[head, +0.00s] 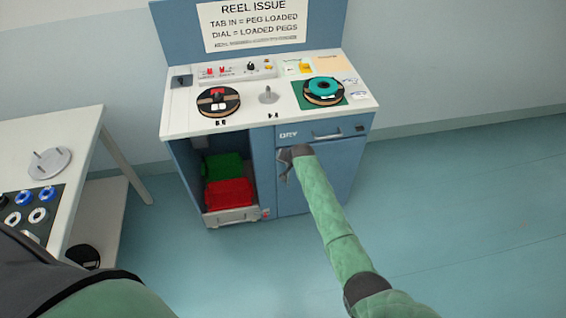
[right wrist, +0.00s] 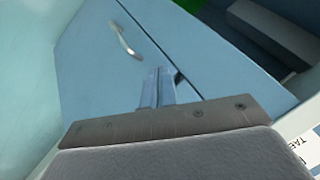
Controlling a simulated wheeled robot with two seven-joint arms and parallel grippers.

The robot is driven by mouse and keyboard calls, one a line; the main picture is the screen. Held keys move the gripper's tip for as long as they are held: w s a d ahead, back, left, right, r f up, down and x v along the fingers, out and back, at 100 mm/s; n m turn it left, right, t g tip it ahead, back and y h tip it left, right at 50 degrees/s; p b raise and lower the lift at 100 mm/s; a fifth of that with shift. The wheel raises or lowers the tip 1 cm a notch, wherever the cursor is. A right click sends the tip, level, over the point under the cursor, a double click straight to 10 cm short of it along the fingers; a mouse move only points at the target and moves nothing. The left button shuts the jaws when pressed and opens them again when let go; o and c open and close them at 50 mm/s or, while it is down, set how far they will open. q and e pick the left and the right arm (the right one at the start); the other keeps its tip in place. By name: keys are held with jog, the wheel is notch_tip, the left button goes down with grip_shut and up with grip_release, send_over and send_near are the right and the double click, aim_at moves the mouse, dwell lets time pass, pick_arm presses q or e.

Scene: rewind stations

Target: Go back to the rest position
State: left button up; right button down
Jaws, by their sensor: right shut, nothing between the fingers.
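My right gripper (head: 286,170) is in front of the blue cabinet (head: 263,190), near the edge between its open bay and its closed DRY door (head: 320,180). In the right wrist view its fingers (right wrist: 158,90) are together with nothing between them, and the door's handle (right wrist: 125,38) shows beyond them. I cannot tell whether the fingertips touch the cabinet front. My left gripper is not in view; only part of my body or left arm shows at the lower left.
The cabinet top holds a black reel (head: 218,103), a grey peg (head: 268,95) and a teal reel (head: 323,88). Green (head: 223,165) and red (head: 229,192) bins sit in the open bay. A white table (head: 80,125) stands at the left. The floor at right is clear.

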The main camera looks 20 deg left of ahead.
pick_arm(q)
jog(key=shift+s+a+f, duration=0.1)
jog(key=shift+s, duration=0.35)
